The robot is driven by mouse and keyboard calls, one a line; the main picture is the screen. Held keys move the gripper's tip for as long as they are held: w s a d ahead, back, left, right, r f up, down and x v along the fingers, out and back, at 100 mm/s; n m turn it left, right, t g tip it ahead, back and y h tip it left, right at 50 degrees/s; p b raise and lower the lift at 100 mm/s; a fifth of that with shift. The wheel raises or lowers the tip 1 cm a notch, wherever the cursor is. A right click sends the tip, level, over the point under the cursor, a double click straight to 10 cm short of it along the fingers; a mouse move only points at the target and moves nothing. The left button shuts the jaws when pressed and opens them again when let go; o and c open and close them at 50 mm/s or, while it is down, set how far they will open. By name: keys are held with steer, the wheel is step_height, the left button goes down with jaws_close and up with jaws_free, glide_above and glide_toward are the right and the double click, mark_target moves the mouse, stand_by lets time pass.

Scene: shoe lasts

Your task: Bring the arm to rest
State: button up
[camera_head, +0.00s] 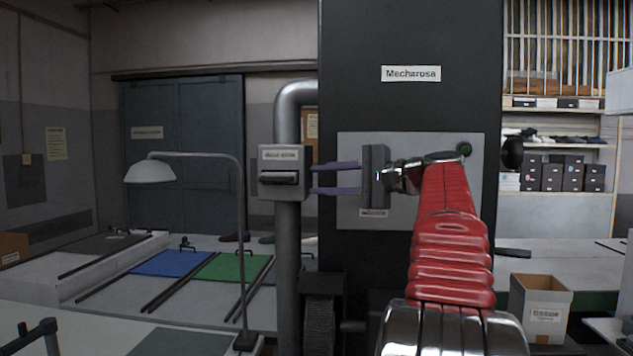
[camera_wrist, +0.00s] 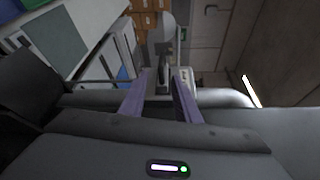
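My red arm (camera_head: 448,240) reaches up and forward, in front of a dark cabinet marked "Mecharosa". My gripper (camera_head: 316,179) points left, with its two purple fingers level and apart. It is open, and nothing shows held between the fingers. The fingertips are close to the right side of a grey switch box (camera_head: 282,182) on a vertical pipe. I cannot tell whether they touch it. In the wrist view my gripper (camera_wrist: 163,75) also shows spread fingers, with a grey box and lever beyond them.
The dark cabinet (camera_head: 411,105) stands behind the arm. A grey pipe (camera_head: 288,255) runs down beside it. A desk lamp (camera_head: 152,172) stands to the left, before tables with a blue mat (camera_head: 172,263) and a green mat (camera_head: 232,267). An open carton (camera_head: 541,308) is at right.

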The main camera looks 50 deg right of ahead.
stand_by(0.5)
steer(key=w+a+f+n+g, duration=0.1)
steer(key=a+f+n+g, duration=0.1)
steer(key=a+f, duration=0.55)
steer(key=w+a+f+n+g, duration=0.1)
steer(key=a+f+g, duration=0.25)
steer(key=a, duration=0.65)
steer(key=w+a+f+n+g, duration=0.1)
steer(key=a+f+n, duration=0.1)
steer(key=a+f, duration=0.55)
steer(key=s+a+f+n+g+h, duration=0.2)
steer(key=s+a+f+n, duration=0.4)
steer(key=f, duration=0.5)
steer(key=s+a+f+n+g+h, duration=0.2)
steer(key=s+a+f+n, duration=0.4)
steer(key=s+a+f, duration=0.5)
steer(key=shift+s+f, duration=0.2)
steer(key=shift+s, duration=0.9)
